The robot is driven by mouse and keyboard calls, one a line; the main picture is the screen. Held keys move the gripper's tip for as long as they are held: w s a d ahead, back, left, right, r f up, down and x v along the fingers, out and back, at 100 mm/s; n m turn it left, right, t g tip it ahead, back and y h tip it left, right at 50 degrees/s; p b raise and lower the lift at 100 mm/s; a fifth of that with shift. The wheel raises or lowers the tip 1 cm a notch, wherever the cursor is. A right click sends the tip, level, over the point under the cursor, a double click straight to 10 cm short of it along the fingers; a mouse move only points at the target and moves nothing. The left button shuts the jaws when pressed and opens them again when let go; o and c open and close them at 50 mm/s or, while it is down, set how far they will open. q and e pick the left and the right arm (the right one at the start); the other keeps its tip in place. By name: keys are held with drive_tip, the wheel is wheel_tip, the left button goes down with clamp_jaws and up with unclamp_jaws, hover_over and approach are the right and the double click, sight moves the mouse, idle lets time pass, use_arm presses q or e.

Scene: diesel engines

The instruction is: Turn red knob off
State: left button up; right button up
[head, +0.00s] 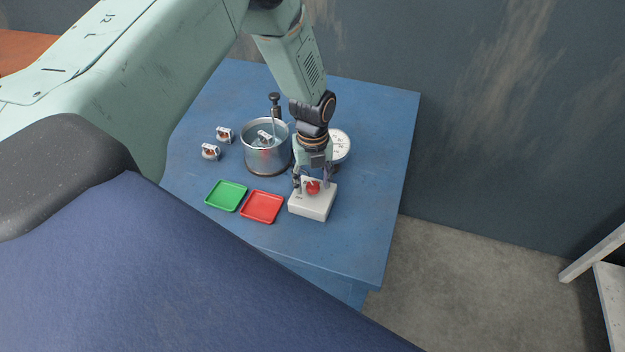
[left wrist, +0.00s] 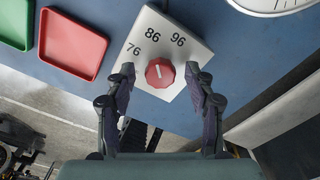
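The red knob (head: 313,187) sits on top of a white box (head: 312,207) near the right front of the blue table. In the left wrist view the knob (left wrist: 160,72) has a white mark, and the box face (left wrist: 168,40) reads 76, 86 and 96. The mark points up and slightly left, nearest 86. My left gripper (head: 313,182) is directly over the knob, pointing down. In the left wrist view its fingers (left wrist: 160,75) are apart, one on each side of the knob, with gaps visible. My right gripper is out of view.
A metal pot (head: 267,157) holding a small part stands left of my gripper. A white round dial (head: 340,146) is behind it. A green tray (head: 226,196) and a red tray (head: 262,207) lie left of the box. Two small parts (head: 224,134) lie farther left.

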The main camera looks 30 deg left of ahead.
use_arm(q)
drive_tip(key=shift+d, duration=0.15)
drive_tip(key=shift+c, duration=1.4)
drive_tip(key=shift+s+r, duration=0.1)
drive_tip(key=shift+s, duration=0.05)
drive_tip(key=c, duration=0.4)
clamp_jaws()
